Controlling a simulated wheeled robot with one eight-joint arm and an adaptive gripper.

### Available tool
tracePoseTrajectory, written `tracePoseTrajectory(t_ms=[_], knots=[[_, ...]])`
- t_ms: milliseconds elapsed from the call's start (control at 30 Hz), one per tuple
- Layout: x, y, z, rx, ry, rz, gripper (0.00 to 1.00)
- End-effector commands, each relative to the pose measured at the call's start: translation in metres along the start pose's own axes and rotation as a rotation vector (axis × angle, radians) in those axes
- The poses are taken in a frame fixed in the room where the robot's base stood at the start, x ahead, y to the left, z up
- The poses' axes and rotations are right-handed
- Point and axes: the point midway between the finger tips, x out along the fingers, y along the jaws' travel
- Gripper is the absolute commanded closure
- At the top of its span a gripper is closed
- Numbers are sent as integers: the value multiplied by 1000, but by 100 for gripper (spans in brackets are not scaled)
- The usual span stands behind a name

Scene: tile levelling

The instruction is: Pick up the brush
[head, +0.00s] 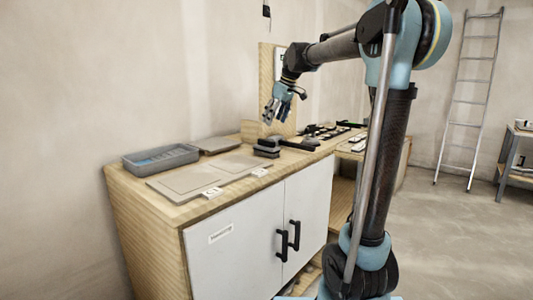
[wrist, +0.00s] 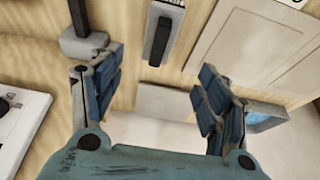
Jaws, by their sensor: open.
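My gripper (head: 269,116) is open and empty, pointing down above the wooden counter. In the wrist view its fingers (wrist: 160,68) are wide apart. A grey block with a black bar handle (wrist: 162,34) lies ahead of the gap between them; it seems to be the dark block (head: 267,150) in the head view. Beside it, a grey head with a black handle (wrist: 82,42) lies near the left finger; its handle (head: 300,145) also shows in the head view. I cannot tell for certain which of these, if any, is the brush.
A grey tray (head: 160,159) with something blue in it and flat tiles (head: 185,181) lie on the counter's left. A grey slab (head: 216,145) lies behind them. A wooden upright (head: 265,85) stands behind my gripper. Several dark items (head: 325,131) lie to the right.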

Motion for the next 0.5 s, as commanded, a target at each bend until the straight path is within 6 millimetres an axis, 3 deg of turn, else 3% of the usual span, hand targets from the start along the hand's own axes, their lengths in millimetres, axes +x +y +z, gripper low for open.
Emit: tracePoseTrajectory(t_ms=[300, 500], knots=[[57, 0, 0, 0, 0, 0, 31], [79, 0, 1, 1, -1, 0, 31]])
